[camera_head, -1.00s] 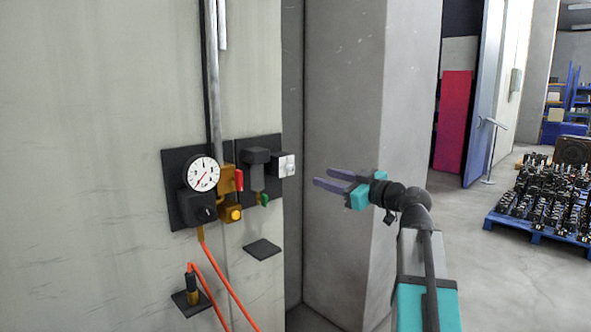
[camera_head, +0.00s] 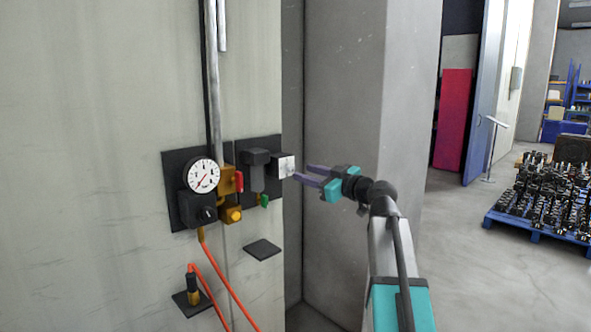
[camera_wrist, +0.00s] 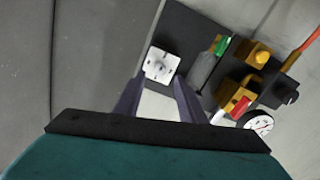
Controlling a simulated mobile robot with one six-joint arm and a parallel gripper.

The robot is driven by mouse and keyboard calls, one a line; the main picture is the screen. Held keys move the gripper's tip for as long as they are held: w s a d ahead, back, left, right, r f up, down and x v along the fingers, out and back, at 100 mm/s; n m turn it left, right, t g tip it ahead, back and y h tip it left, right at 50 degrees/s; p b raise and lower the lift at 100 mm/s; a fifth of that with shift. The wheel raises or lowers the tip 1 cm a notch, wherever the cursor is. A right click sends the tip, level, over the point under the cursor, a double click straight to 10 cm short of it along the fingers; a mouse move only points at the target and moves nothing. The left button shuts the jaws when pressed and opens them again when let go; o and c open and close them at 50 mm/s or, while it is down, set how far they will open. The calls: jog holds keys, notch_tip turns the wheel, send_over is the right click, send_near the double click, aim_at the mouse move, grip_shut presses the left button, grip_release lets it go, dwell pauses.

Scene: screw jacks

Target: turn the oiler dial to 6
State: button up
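The oiler dial (camera_head: 286,166) is a white-faced square knob on the right side of a dark block on the wall panel. In the wrist view, the dial (camera_wrist: 161,65) shows dark marks around a round centre; I cannot read its setting. My gripper (camera_head: 306,173) has two purple fingers, spread apart and empty. It is just right of the dial, fingers pointing at it. In the wrist view, my gripper (camera_wrist: 157,82) has its fingertips either side of the dial's line, with the dial a little beyond them. Contact is not visible.
Left of the dial are a green-tipped cylinder (camera_head: 255,176), a red lever (camera_head: 239,180), a yellow button (camera_head: 235,215), a black knob (camera_head: 206,213) and a round gauge (camera_head: 202,175). A small dark shelf (camera_head: 262,249) sits below. A grey pillar (camera_head: 350,90) stands behind my arm.

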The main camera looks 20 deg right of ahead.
aim_at(293, 169)
jog(key=shift+p+x, duration=0.4)
jog(key=shift+x, duration=2.5)
grip_shut()
